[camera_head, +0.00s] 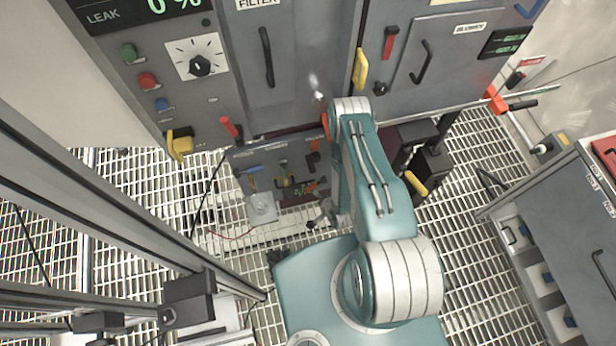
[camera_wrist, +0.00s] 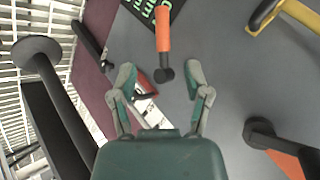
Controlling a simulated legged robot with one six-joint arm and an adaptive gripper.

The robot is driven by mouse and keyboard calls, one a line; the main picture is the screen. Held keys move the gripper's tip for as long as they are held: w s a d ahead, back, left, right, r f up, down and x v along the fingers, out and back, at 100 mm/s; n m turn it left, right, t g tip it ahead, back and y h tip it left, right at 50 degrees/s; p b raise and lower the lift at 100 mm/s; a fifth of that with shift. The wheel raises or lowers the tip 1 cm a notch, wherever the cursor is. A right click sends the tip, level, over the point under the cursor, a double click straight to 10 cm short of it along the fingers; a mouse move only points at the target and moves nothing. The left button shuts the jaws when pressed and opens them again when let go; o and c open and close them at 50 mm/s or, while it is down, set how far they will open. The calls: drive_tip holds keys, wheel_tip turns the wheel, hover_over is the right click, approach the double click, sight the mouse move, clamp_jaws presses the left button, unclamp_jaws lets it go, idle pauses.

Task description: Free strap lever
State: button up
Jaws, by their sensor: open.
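I cannot tell for certain which part is the strap lever. In the wrist view, an orange handle with a black end (camera_wrist: 163,40) stands over a grey surface, beyond and between the fingertips. My gripper (camera_wrist: 160,82) is open, its two green-grey fingers apart with nothing held. A red piece with a white label (camera_wrist: 145,86) lies behind, near the left finger. The fingers look apart from the orange handle. In the head view my teal arm hides the gripper. A red lever (camera_head: 390,42) and a yellow handle (camera_head: 360,70) sit on the cabinet above the arm.
A low tool panel (camera_head: 262,205) with small coloured tools stands left of my arm. A leak panel (camera_head: 150,100) with buttons and a dial is upper left. Grey drawers (camera_head: 555,220) stand at right. In the wrist view a black bar with a disc (camera_wrist: 37,50) is at left.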

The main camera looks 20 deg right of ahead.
sight(312, 189)
drive_tip(key=x, duration=1.1)
drive_tip(key=shift+w, duration=0.25)
